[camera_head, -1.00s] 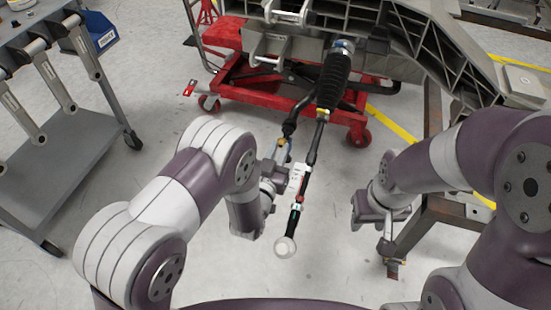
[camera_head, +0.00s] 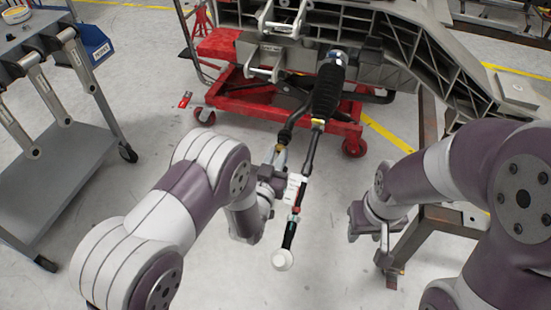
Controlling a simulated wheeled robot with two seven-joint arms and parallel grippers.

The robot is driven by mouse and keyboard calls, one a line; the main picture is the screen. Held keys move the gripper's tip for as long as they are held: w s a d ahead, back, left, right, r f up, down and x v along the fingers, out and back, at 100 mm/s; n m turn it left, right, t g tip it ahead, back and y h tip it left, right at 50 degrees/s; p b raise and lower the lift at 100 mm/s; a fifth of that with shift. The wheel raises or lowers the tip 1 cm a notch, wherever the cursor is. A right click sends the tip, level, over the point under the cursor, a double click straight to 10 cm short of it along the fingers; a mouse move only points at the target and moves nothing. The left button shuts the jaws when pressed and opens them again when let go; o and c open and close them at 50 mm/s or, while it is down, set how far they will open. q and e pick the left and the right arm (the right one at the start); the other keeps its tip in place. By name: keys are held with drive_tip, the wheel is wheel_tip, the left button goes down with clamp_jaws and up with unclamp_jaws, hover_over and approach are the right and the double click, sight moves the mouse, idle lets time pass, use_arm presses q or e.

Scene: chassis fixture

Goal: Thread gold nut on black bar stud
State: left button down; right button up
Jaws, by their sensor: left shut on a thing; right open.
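A black bar (camera_head: 297,115) reaches down from the chassis toward my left arm. A small gold piece, which looks like the gold nut (camera_head: 281,155), shows at its lower end. My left gripper (camera_head: 279,160) is shut on the gold nut, at or close to the bar's tip. The stud itself is hidden or too small to see, so I cannot tell whether the nut is around it. My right gripper (camera_head: 384,240) is open and empty, off to the right and pointing down.
A second dark rod with a ribbed boot (camera_head: 327,92) runs beside the bar to a round white end (camera_head: 282,260). The chassis (camera_head: 390,55) sits above a red lift cart (camera_head: 270,105). A grey trolley (camera_head: 60,165) stands left. A metal stand (camera_head: 440,220) is by my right gripper.

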use_arm(q)
drive_tip(key=shift+w+d, duration=0.1)
drive_tip(key=shift+w, duration=0.25)
idle(0.6)
drive_tip(key=m, duration=0.3)
drive_tip(key=shift+r+m, duration=0.15)
drive_tip(key=shift+m, duration=0.25)
drive_tip(key=m, duration=0.3)
drive_tip(key=shift+w+p, duration=0.15)
drive_tip(key=shift+p, duration=0.2)
drive_tip(key=m, duration=0.3)
drive_tip(key=shift+p, duration=0.35)
drive_tip(key=m, duration=0.2)
drive_tip(key=shift+m, duration=1)
